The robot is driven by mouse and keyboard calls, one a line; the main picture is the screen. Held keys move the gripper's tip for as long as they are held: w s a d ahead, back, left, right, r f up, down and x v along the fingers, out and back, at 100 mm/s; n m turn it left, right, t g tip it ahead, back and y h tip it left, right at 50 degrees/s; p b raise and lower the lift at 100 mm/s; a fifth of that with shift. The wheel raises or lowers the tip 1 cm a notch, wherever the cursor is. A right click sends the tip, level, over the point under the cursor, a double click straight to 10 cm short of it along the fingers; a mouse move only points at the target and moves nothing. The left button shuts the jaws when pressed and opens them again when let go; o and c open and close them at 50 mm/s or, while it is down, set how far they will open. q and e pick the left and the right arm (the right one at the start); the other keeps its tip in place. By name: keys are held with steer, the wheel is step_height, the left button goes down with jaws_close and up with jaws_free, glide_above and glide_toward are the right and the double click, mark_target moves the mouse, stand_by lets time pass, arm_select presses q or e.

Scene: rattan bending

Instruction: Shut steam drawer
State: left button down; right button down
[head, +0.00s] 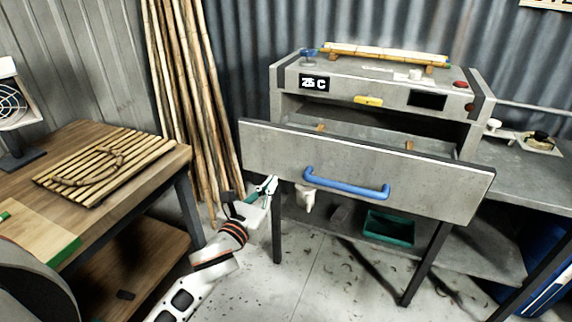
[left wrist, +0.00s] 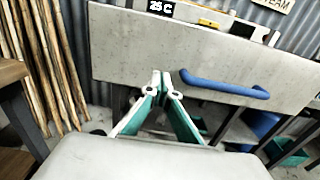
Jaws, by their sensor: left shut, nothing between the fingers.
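The steam drawer (head: 365,170) is pulled out from the grey steam cabinet (head: 300,105), with its grey front panel toward me. A blue handle (head: 346,187) runs across the lower part of the panel. My left gripper (head: 272,184) is shut and empty, left of the handle and near the panel's lower left part. In the left wrist view, the closed fingertips (left wrist: 161,76) appear in front of the drawer panel (left wrist: 130,50), left of the blue handle (left wrist: 225,86). I cannot tell whether they touch the panel. My right gripper is not in view.
A wooden table (head: 165,160) with a slatted rattan rack (head: 105,165) stands at the left. Rattan poles (head: 190,90) lean on the wall behind. A green bin (head: 389,229) sits on the shelf below the drawer. A grey counter (head: 535,180) adjoins at the right.

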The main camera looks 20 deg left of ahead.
mark_target(290, 158)
arm_select(q)
steer(key=w, duration=0.9)
steer(key=shift+w, duration=0.7)
steer(key=shift+w, duration=0.15)
